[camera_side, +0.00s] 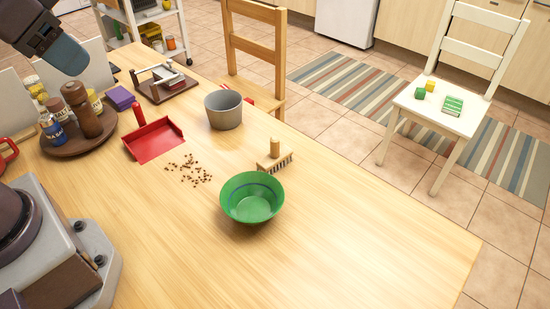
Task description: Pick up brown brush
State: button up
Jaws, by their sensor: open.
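The brown brush (275,154) lies on the wooden table, bristles down, with its knobbed handle upright. It sits just behind the green bowl (252,197) and to the right of the grey cup (223,110). My gripper (68,58) is at the top left, high up and partly cut off by the frame. It is seen edge-on, open and empty, far to the left of the brush. The gap between its fingers is hard to make out.
A red dustpan (153,138) and scattered brown bits (189,171) lie left of the bowl. A round tray (70,143) with bottles and a grinder stands at the left. The table's right front is clear. A wooden chair (256,50) stands behind the table.

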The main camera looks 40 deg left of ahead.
jog(key=shift+o, duration=0.8)
